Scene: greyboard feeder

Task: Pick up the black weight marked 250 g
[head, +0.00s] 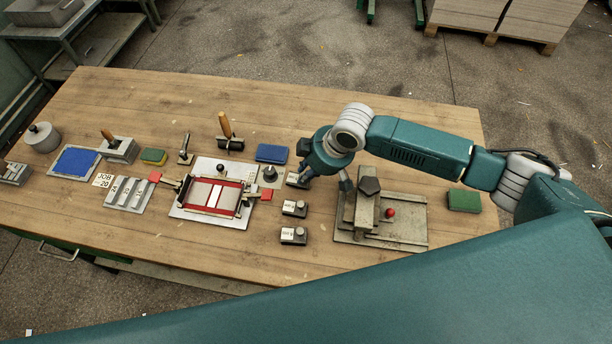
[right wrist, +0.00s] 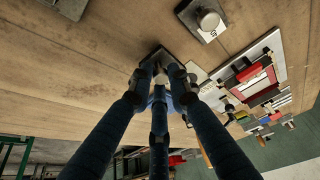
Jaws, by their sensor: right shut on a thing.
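My right gripper (head: 304,174) is at the back of a column of small dark weights, right of the red-framed fixture. It is shut on the rearmost dark weight (head: 296,181), partly hidden by the fingers. In the right wrist view the fingers (right wrist: 160,72) close around this weight (right wrist: 149,57), which seems at or close to the tabletop. Two more dark weights with white labels, a middle one (head: 294,208) and a front one (head: 293,235), stand nearer the front edge. I cannot read the gram marks surely. My left gripper is not in view.
A metal fixture with a red knob (head: 390,212) stands close right of the gripper. The red-framed fixture (head: 215,197) is to the left. A blue pad (head: 272,153) lies behind, and a green block (head: 464,200) at the far right. The rear tabletop (head: 300,110) is clear.

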